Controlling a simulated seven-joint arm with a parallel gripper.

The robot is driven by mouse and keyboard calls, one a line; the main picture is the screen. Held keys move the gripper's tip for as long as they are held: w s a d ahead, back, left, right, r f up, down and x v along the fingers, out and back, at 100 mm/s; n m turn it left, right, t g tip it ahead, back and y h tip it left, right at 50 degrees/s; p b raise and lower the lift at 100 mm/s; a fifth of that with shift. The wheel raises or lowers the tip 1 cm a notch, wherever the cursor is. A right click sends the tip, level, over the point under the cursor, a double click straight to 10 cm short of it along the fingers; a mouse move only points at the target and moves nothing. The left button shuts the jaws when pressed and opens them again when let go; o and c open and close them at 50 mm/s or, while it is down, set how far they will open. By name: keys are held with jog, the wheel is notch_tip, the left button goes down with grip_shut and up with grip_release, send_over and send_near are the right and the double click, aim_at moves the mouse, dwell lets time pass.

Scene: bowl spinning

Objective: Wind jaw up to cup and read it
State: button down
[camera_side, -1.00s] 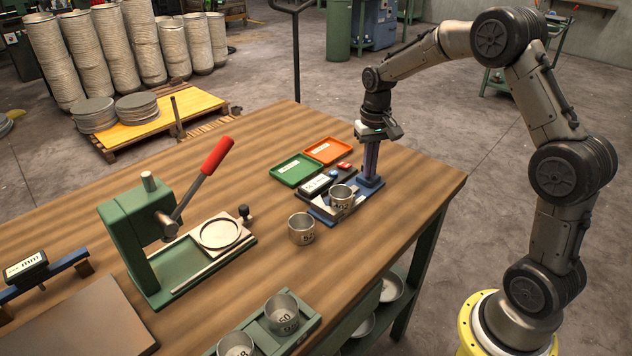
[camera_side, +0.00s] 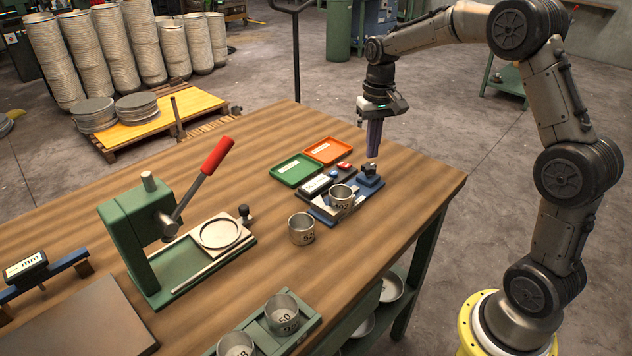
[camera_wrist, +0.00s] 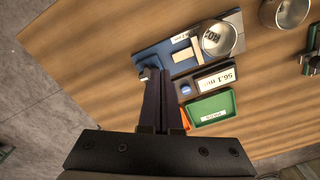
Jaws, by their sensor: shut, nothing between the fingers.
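The gauge is a dark blue bed (camera_side: 322,213) on the bench. A metal cup (camera_side: 341,194) stands on it; the wrist view shows this cup (camera_wrist: 219,38) beside a pale block, seemingly the jaw (camera_wrist: 182,54). I cannot tell whether they touch. A blue end block with a dark knob (camera_side: 369,175) is at the gauge's right end. The readout (camera_side: 316,184) lies alongside; in the wrist view (camera_wrist: 216,80) its digits look like 56.1 mm, too small to be sure. My gripper (camera_side: 373,155) is shut and empty, its long fingers above the knob, apparently apart from it; wrist view (camera_wrist: 156,74).
A green tray (camera_side: 293,180) and an orange tray (camera_side: 343,158) lie behind the readout. Another cup (camera_side: 301,238) stands in front of the gauge. A green press (camera_side: 140,240) with a red handle is left. More cups sit in a green rack (camera_side: 313,323).

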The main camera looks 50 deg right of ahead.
aim_at(369, 170)
jog(key=shift+d, duration=0.1)
jog(key=shift+s+d+f, duration=0.25)
jog(key=shift+d+f, duration=0.15)
jog(key=shift+f, duration=0.6)
jog(key=shift+s+d+f, duration=0.2)
jog(key=shift+d+f, duration=0.25)
jog(key=shift+f, duration=0.6)
jog(key=shift+s+d+f, duration=0.25)
jog(key=shift+d+f, duration=0.15)
jog(key=shift+f, duration=0.6)
jog(key=shift+w, duration=0.35)
jog(key=shift+w+a, duration=0.3)
jog(key=shift+a, duration=0.4)
jog(key=shift+w+a, duration=0.1)
jog(key=shift+w+a, duration=0.2)
jog(key=shift+w+r, duration=0.1)
jog(key=shift+w, duration=0.05)
